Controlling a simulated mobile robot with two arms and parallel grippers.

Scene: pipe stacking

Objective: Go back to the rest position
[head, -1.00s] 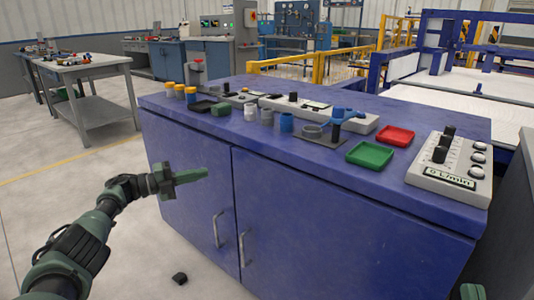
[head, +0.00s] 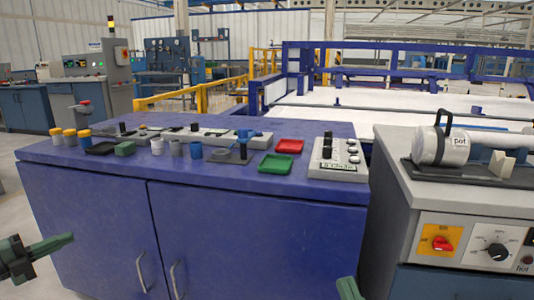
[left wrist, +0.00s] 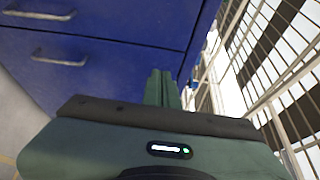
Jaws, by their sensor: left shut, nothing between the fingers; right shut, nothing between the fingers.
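My left gripper (head: 52,244) is at the lower left of the head view, in front of the blue cabinet (head: 262,225). It is shut and empty, apart from the cabinet. In the left wrist view its closed fingers (left wrist: 162,88) point toward the cabinet's blue side. Only a green tip of my right gripper (head: 348,288) shows at the bottom edge of the head view. It is shut, and the rest of it is out of frame.
On the cabinet top stand yellow-capped pieces (head: 69,135), grey and blue pipe parts, a green tray (head: 276,164), a red tray (head: 289,146) and a control box (head: 338,159). A grey bench (head: 460,200) with a white cylinder (head: 441,147) stands right.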

